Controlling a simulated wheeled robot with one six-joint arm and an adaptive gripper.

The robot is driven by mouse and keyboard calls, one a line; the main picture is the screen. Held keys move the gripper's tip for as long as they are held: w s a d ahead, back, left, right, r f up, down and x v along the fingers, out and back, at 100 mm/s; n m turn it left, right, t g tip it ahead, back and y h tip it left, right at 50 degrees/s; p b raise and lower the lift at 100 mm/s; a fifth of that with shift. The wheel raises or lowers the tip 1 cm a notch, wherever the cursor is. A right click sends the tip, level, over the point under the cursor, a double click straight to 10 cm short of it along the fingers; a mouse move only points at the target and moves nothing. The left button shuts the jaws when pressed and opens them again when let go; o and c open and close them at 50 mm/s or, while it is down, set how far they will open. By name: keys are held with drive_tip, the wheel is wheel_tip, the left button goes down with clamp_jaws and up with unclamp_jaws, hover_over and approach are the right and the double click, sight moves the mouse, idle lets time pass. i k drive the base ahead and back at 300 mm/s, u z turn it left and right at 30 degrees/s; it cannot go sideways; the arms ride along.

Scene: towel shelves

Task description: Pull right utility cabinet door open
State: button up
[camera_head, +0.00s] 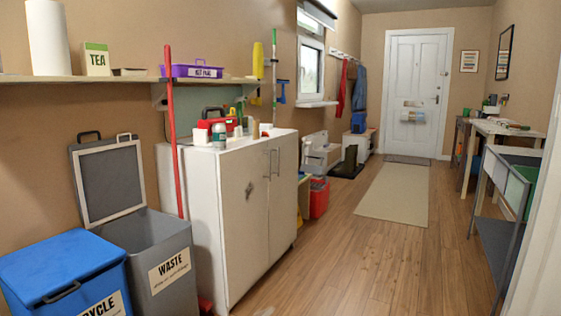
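The white utility cabinet (207,215) stands against the left wall, with its two doors facing right. Both doors look shut. The right door (283,205) is the farther one, and the left door (243,235) is nearer. A small dark mark of unclear kind shows on the left door. My gripper is not in view.
A grey waste bin (160,255) with its lid up and a blue recycle bin (60,270) stand left of the cabinet. A red crate (319,198) is beyond it. Wood floor (345,260) is clear in front. A grey-framed table (505,240) stands on the right.

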sight(283, 187)
drive_tip(key=z, duration=0.35)
drive_tip(key=i, duration=1.35)
drive_tip(key=z, duration=0.2)
drive_tip(key=i, duration=1.5)
drive_tip(key=u, duration=0.2)
